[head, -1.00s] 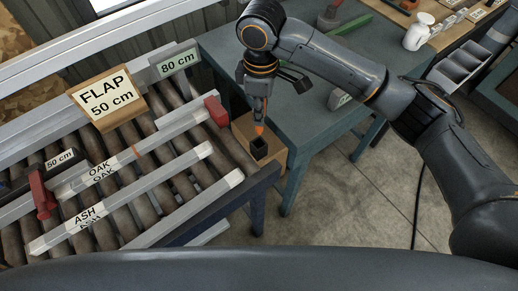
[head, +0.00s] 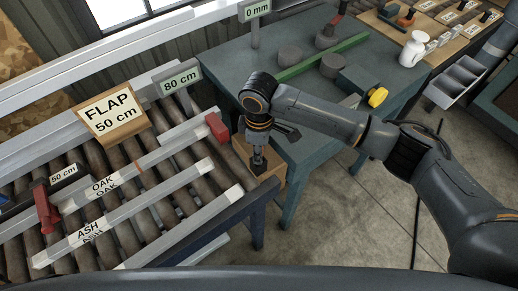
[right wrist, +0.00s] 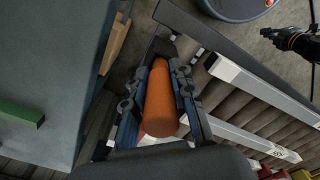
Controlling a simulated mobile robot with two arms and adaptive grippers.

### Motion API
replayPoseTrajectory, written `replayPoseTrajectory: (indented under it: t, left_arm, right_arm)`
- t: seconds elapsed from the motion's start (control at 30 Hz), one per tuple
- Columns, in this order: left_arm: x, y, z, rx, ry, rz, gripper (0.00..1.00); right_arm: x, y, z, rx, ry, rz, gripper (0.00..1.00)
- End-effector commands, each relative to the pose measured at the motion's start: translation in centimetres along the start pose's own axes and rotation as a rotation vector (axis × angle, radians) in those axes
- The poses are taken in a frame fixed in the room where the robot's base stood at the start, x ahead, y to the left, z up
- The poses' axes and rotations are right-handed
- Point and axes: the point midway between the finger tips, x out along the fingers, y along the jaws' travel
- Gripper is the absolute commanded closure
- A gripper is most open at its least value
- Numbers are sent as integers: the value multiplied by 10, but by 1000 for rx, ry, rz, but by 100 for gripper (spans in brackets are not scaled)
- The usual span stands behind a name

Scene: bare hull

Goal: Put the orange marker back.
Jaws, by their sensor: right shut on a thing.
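The orange marker (right wrist: 160,100) lies lengthwise between the fingers of my right gripper (right wrist: 158,72) in the right wrist view. In the head view my right gripper (head: 257,152) points down over the small black holder (head: 258,166) on a wooden block (head: 272,177) at the end of the roller table. The marker does not show in the head view, and I cannot tell how deep it sits in the holder. What looks like my left gripper (right wrist: 272,33) shows small at the upper right of the right wrist view, its fingers unclear.
The roller table (head: 150,205) carries rails labelled OAK (head: 105,185) and ASH (head: 82,236), and a red stop (head: 217,127) near the block. A green-grey table (head: 225,68) stands behind, with a green bar (head: 322,57) and a yellow knob (head: 378,97).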

Motion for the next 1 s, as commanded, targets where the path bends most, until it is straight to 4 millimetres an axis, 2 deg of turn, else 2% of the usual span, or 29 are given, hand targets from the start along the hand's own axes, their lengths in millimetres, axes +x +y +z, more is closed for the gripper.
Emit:
replayPoseTrajectory:
  t: [0.13,0.17,0.23,0.27,0.53,0.67,0.77,1.0]
  left_arm:
    - [0,1,-1,0,1,1,100]
    - [0,1,-1,0,1,1,100]
    - [0,1,-1,0,2,1,100]
    - [0,1,-1,0,2,1,100]
    - [0,0,-2,0,3,0,100]
    - [2,0,-2,0,4,1,100]
    - [6,0,-2,0,4,1,100]
    - [18,1,-1,0,4,1,100]
  right_arm:
    - [3,0,0,0,0,-1,100]
    - [3,0,0,0,0,0,70]
    - [2,0,0,0,0,0,55]
    - [2,0,0,0,0,0,53]
    - [2,0,0,0,0,0,53]
    - [-5,0,-1,0,2,1,53]
    - [-19,1,-1,-1,4,3,53]
    - [-71,1,-1,-1,3,4,53]
